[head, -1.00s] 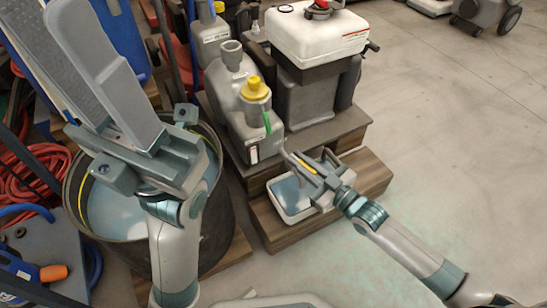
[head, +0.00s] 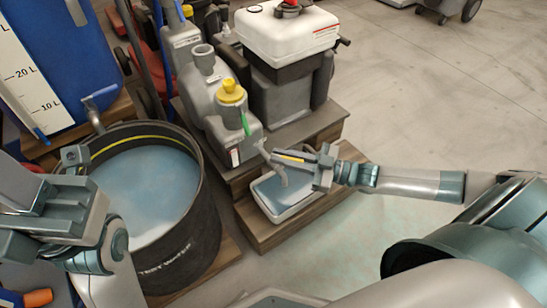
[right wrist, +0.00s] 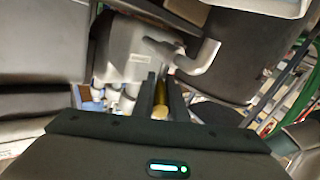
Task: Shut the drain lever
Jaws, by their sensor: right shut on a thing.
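The drain lever (head: 289,158) is a thin yellow bar beside the grey drain spout (head: 281,175), low in front of the grey tank machine. My right gripper (head: 300,160) is shut on the lever, its fingers along both sides of it. In the right wrist view, a yellow-brass piece of the lever (right wrist: 160,97) shows between the dark fingers. The spout hangs over a white tray (head: 262,200) holding bluish liquid.
The round black tub (head: 208,205) with bluish water stands at left. A blue container (head: 50,60) with a tap is behind it. A grey jug with a yellow cap (head: 230,90) stands on the wooden step (head: 330,125). Open floor (head: 430,90) lies at right.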

